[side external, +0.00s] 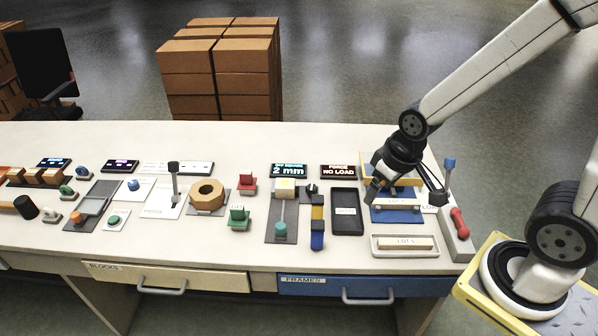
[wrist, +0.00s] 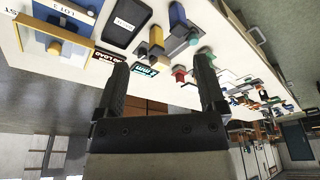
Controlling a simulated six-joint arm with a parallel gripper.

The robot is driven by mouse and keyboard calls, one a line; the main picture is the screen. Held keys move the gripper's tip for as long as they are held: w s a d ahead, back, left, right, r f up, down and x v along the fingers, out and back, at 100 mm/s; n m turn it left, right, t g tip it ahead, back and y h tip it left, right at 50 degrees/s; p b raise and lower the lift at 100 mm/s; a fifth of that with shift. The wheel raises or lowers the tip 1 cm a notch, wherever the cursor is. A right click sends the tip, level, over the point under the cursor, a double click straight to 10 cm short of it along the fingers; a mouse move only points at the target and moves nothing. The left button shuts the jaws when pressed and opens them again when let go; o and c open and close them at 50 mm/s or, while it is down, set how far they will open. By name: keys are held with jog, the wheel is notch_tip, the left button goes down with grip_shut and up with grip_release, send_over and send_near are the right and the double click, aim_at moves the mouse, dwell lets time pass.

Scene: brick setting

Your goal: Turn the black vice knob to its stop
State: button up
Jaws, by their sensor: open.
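A small black knob (side external: 312,188) shows in the side view, at the back end of a yellow and blue piece (side external: 317,222) and to the right of a grey rail with a cream block (side external: 285,188). I cannot tell for sure that it is the vice knob, or how far it is turned. My gripper (side external: 405,195) is open and empty, above the blue and yellow fixture at the right end of the table, well to the right of the knob. In the wrist view the two fingers (wrist: 163,82) are spread, with nothing held between them. The knob is not clear there.
A black tray (side external: 346,212) lies between knob and gripper. Displays reading 2 mm (side external: 289,171) and NO LOAD (side external: 338,172) stand behind. A blue-topped lever (side external: 448,175) and red handle (side external: 460,223) stand right of the gripper.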

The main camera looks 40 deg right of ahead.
jog(key=w+d+f+m, duration=0.2)
jog(key=w+m, duration=0.4)
jog(key=w, duration=0.2)
jog(key=m+y, duration=0.4)
jog(key=m, duration=1.5)
send_near(313, 187)
jog(key=f, duration=0.1)
jog(key=shift+w+a, duration=0.15)
jog(key=shift+a, duration=0.2)
jog(key=shift+f, duration=0.15)
jog(key=shift+x, duration=3.8)
jog(key=shift+d, duration=0.1)
grip_shut()
